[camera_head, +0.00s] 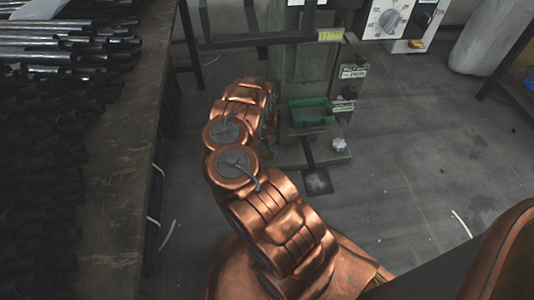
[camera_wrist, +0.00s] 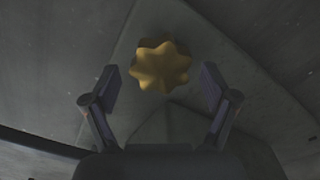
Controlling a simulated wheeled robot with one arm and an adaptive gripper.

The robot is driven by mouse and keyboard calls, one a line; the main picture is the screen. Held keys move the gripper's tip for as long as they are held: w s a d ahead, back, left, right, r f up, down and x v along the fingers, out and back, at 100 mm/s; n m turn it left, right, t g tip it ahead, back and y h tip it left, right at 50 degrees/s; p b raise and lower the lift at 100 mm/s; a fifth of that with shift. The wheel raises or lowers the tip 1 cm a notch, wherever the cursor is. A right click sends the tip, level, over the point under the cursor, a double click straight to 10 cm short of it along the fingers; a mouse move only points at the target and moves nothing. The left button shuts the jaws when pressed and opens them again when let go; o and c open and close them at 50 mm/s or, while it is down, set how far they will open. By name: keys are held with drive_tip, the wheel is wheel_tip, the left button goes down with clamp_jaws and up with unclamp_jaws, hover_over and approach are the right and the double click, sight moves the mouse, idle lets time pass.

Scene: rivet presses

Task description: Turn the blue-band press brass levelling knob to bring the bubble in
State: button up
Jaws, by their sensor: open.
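The brass levelling knob (camera_wrist: 160,66), gold and star-shaped with rounded lobes, shows in the upper middle of the wrist view. My gripper (camera_wrist: 159,76) is open, with one finger to the left of the knob and one to the right. Clear gaps show between the knob and both fingers, and nothing is held. How far the knob lies beyond the fingertips is hard to tell. In the head view, my copper arm reaches to the grey-green press (camera_head: 301,68) and hides my gripper. I see no blue band and no bubble in either view.
A green tray (camera_head: 311,112) sits on the press, and a pale knob (camera_head: 339,144) is at its foot. A bench (camera_head: 128,165) with metal tubes stands at the left. A white panel with a dial (camera_head: 391,20) is at the upper right.

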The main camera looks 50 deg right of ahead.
drive_tip(key=shift+f, duration=0.45)
drive_tip(key=c, duration=1.2)
drive_tip(key=shift+o, duration=0.2)
drive_tip(key=shift+s, duration=0.1)
drive_tip(key=shift+n, duration=0.3)
drive_tip(key=n, duration=0.5)
drive_tip(key=shift+s+p, duration=0.1)
drive_tip(key=shift+p, duration=0.25)
drive_tip(key=n+b, duration=0.1)
drive_tip(key=n, duration=0.5)
drive_tip(key=shift+f+n, duration=0.1)
drive_tip(key=shift+n, duration=0.2)
